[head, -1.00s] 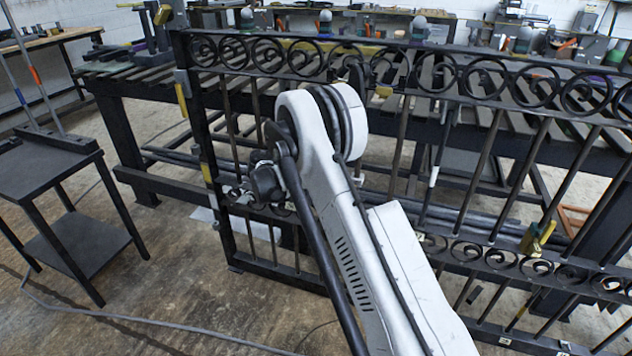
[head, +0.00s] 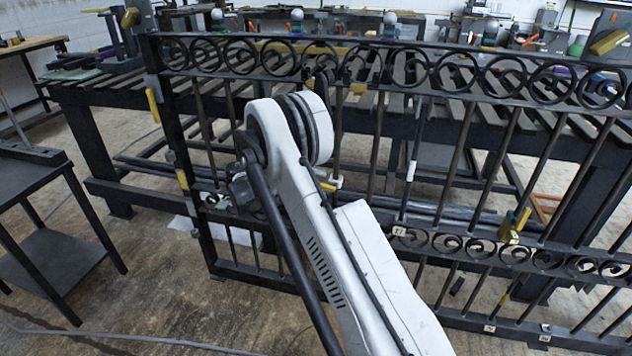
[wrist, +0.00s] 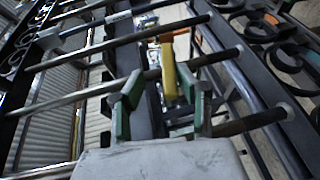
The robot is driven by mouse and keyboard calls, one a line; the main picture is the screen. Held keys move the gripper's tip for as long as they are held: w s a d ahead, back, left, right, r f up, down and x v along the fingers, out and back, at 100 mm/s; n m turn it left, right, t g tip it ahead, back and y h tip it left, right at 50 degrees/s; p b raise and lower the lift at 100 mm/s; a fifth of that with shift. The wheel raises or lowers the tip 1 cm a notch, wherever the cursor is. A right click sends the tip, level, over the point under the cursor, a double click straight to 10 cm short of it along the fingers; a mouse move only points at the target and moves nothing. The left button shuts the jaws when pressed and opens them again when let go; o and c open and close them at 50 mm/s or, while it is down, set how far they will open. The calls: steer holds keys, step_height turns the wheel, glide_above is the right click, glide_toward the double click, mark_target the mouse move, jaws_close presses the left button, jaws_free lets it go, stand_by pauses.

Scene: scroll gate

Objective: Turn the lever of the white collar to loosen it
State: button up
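A small white collar (head: 411,171) sits on an upright bar of the dark scroll gate (head: 450,108), right of my arm in the head view. A white piece (wrist: 48,38) on a bar at the upper left of the wrist view may be this collar; I cannot tell. My gripper (wrist: 160,100) shows in the wrist view with its two green-padded fingers apart. A yellow lever-like piece (wrist: 168,70) appears between and beyond the fingertips. I cannot tell whether it touches a finger or which collar it belongs to.
More yellow-handled pieces (head: 515,222) are on the gate. A dark slatted bench (head: 90,93) stands behind it. A black side table (head: 62,255) stands at the left. The floor between side table and gate is mostly clear. Gate bars surround my gripper closely.

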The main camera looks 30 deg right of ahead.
steer(key=shift+r, duration=0.1)
step_height(320, 180, up, 10)
stand_by(0.6)
